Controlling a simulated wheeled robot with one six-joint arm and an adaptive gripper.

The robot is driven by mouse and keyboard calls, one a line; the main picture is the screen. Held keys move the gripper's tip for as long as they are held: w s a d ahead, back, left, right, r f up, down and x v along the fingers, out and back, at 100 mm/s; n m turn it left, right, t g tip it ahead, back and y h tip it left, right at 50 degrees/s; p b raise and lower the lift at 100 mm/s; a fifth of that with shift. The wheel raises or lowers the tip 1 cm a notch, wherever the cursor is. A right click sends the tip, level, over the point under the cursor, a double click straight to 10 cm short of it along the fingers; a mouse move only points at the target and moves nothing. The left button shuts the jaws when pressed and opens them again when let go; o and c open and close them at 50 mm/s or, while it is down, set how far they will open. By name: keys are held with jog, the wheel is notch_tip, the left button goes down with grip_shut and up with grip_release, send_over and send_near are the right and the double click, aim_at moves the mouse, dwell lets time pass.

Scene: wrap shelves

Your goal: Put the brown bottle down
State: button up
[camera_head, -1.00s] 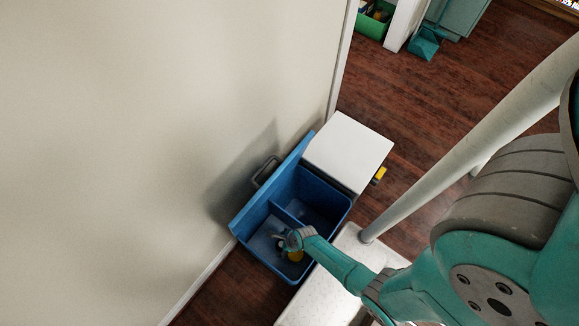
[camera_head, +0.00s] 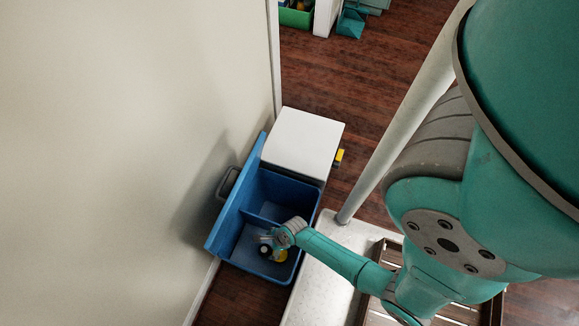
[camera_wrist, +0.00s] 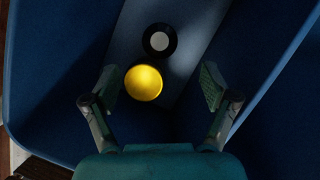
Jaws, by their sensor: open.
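My gripper (camera_wrist: 160,88) is open, pointing down into the near compartment of a blue two-part bin (camera_head: 217,232). A dark round top with a pale centre (camera_wrist: 159,41), perhaps the brown bottle seen from above, stands just beyond the fingertips. It also shows in the head view (camera_head: 264,250). A yellow round thing (camera_wrist: 143,83) lies between the open fingers, closer to the left one, and shows beside my wrist in the head view (camera_head: 281,256). No brown surface is clear, and the sides of both things are hidden.
A white-topped box (camera_head: 303,141) adjoins the bin's far end. A pale wall (camera_head: 120,140) is close on the left. A white surface (camera_head: 318,288) and a slatted wooden crate (camera_head: 384,250) lie to the right. The bin's far compartment looks empty.

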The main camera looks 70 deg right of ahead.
jog(key=s+r+n+t+h, duration=0.1)
jog(key=s+r+n+t, duration=0.25)
jog(key=r+n, duration=0.55)
jog(key=s+r+n+t+h, duration=0.2)
jog(key=s+r+n, duration=0.35)
jog(key=r, duration=0.45)
notch_tip(320, 180, up, 31)
jog(key=s+a+n+t, duration=0.1)
jog(key=n+t, duration=0.1)
jog(key=n, duration=0.6)
jog(key=s+n+t+y, duration=0.1)
jog(key=n+t, duration=0.2)
jog(key=n, duration=0.5)
jog(key=shift+s+a+f, duration=0.2)
jog(key=shift+s+a, duration=0.15)
